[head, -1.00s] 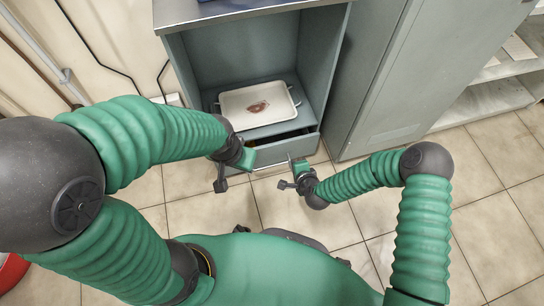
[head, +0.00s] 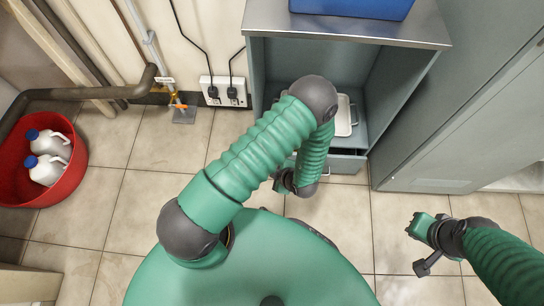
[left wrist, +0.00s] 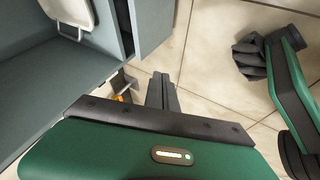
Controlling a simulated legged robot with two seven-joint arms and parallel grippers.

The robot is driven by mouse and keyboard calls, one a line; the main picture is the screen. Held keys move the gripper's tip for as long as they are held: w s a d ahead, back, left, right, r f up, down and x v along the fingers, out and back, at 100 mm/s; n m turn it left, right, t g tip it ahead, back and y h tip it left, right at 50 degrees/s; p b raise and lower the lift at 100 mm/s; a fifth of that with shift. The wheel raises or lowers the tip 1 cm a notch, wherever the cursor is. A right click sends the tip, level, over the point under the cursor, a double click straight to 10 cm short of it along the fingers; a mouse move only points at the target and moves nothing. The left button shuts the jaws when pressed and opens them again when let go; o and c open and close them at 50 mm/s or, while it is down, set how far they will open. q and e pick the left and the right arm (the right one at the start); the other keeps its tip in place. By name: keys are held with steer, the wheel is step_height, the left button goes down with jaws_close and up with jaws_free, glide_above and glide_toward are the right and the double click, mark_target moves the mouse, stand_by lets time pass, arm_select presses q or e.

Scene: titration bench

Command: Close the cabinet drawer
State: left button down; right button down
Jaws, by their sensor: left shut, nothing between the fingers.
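The grey cabinet (head: 257,75) stands ahead, with its drawer (head: 345,162) under the open compartment. The drawer is slightly out; a narrow dark gap shows behind its front (left wrist: 152,22) in the left wrist view. My left arm crosses in front of the cabinet and hides part of the drawer in the head view. My left gripper (left wrist: 162,92) is shut and empty, beside the drawer's front, over the floor; I cannot tell whether it touches. My right gripper (head: 424,232) hangs over the floor to the right, apart from the cabinet; its fingers are unclear.
A white tray (head: 343,116) lies in the compartment, partly hidden by my left arm. A blue box (head: 352,7) sits on the cabinet top. A tall grey locker (head: 465,100) adjoins on the right. A red tub (head: 72,178) with white jugs stands left. Tiled floor is clear between.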

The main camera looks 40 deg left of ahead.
arm_select(q)
steer(key=w+a+f+b, duration=0.5)
steer(key=a+f+b, duration=0.1)
steer(key=a+f, duration=0.1)
steer(key=shift+w+a+f+b, duration=0.15)
steer(key=shift+w+f+b, duration=0.05)
steer(key=shift+b, duration=0.2)
